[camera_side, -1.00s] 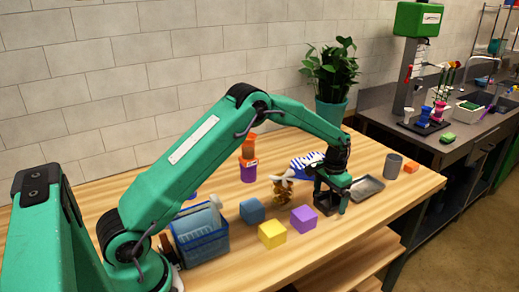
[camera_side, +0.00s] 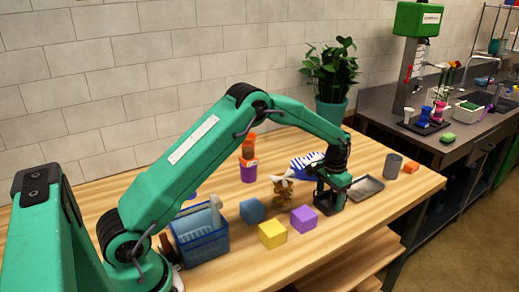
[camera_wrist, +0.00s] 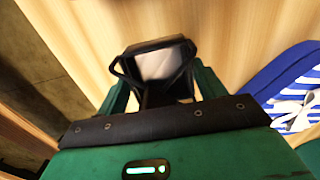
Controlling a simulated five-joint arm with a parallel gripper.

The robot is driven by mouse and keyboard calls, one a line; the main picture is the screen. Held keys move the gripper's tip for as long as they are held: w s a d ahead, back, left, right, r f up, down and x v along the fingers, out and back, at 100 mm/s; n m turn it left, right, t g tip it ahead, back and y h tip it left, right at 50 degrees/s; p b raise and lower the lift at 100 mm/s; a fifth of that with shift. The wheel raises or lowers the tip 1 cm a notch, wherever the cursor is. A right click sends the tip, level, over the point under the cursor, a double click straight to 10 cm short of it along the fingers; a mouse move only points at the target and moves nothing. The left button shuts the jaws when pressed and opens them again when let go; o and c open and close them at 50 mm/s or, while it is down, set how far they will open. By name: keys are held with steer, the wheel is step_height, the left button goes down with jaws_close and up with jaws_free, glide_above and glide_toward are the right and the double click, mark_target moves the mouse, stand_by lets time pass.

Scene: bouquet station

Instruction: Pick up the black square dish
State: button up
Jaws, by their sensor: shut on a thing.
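The black square dish (camera_wrist: 153,46) is between my jaws in the wrist view, with a dark rim and a pale, glossy inside. My gripper (camera_wrist: 160,82) is shut on it, with a green finger on each side. In the side view my gripper (camera_side: 330,198) points down near the right part of the wooden table. I cannot tell whether the dish touches the table.
A purple block (camera_side: 303,219), yellow block (camera_side: 272,234) and blue block (camera_side: 252,211) stand to the left. A blue striped cloth (camera_side: 303,165) lies behind. A blue basket (camera_side: 202,241) stands nearer my base.

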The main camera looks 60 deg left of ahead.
steer(key=shift+r, duration=1.3)
steer(key=shift+d+r, duration=0.15)
steer(key=shift+r, duration=0.7)
steer(key=s+d+r, duration=0.5)
steer(key=d+r, duration=0.1)
steer(key=d, duration=0.4)
steer(key=shift+s+r, duration=0.15)
steer(key=shift+r, duration=0.2)
